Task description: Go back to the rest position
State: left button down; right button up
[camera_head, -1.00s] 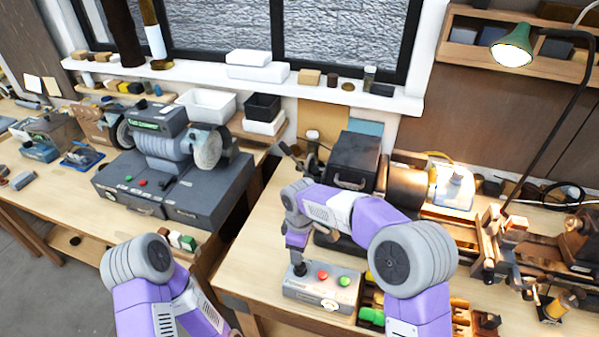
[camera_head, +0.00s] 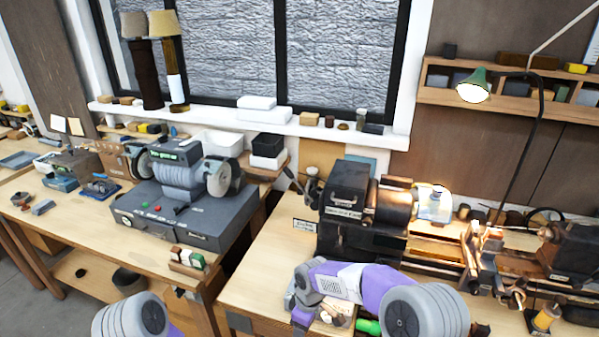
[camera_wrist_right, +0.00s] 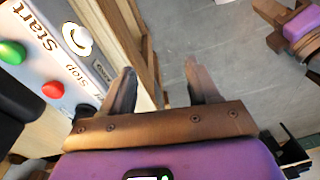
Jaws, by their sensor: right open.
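My right arm (camera_head: 352,284) crosses the lower right of the head view, over the front of the right bench, and its gripper is hidden there. In the right wrist view my right gripper (camera_wrist_right: 158,80) is open and empty. Its two fingers stand apart over the grey floor, beside the bench edge. A control box (camera_wrist_right: 62,55) with a green and a red button lies just left of the fingers. My left arm shows only as a grey joint (camera_head: 130,316) at the bottom left of the head view. Its gripper is out of the frame.
A lathe (camera_head: 355,215) stands on the right bench (camera_head: 262,262), under a green lamp (camera_head: 474,86). A bench grinder (camera_head: 180,185) on a dark cabinet stands on the left bench (camera_head: 85,235). Grey floor (camera_wrist_right: 195,35) is clear beneath the right gripper.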

jog(key=s+d+f+m+y+b, duration=0.1)
jog(key=s+d+f+m, duration=0.1)
jog(key=s+f+m, duration=0.45)
jog(key=s+d+f+m+y+b, duration=0.1)
jog(key=s+d+f+y+b, duration=0.15)
jog(key=f, duration=0.75)
pick_arm(q)
jog(key=f, duration=0.1)
jog(key=f+b, duration=0.1)
jog(key=f, duration=0.3)
jog(key=shift+w+f, duration=0.15)
jog(key=shift+w, duration=0.15)
pick_arm(e)
jog(key=s+d+f+m, duration=0.2)
jog(key=s+f+m, duration=0.1)
jog(key=s, duration=0.3)
jog(key=s+d+f+m+t, duration=0.1)
jog(key=s+d+f+m, duration=0.1)
jog(key=s+f+m, duration=0.2)
jog(key=shift+s+m, duration=0.55)
jog(key=shift+s, duration=0.45)
